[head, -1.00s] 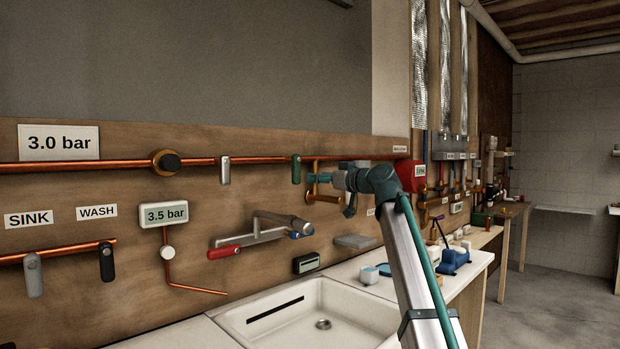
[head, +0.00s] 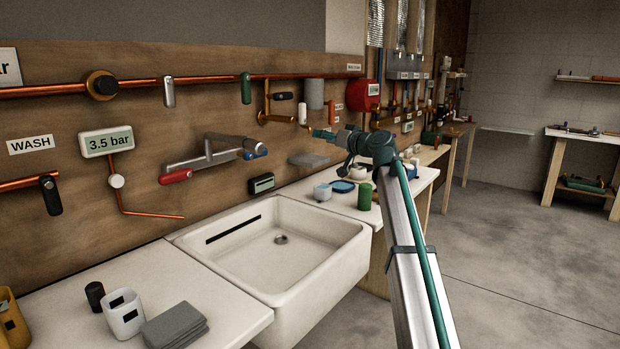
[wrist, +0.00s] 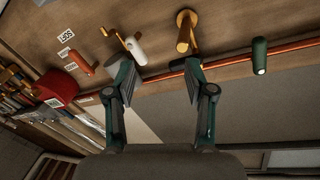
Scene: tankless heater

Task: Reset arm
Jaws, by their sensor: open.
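My gripper (head: 322,134) is at the end of my raised arm, in front of the wooden wall panel, and looks small in the head view. In the wrist view my gripper (wrist: 157,76) has its two fingers spread apart with nothing between them. Past the fingertips, a brass fitting (wrist: 185,32) and a white-handled valve (wrist: 136,50) show on the panel. The white handle (head: 302,113) is just above and left of the gripper in the head view. Contact with the panel parts is not visible.
A copper pipe (head: 215,80) with a green lever (head: 246,88) runs along the panel. A red vessel (head: 364,95) is behind the arm. A wall tap (head: 215,155) hangs over the white sink (head: 325,262). A green can (head: 364,197) stands on the counter. Open floor (head: 520,260) lies right.

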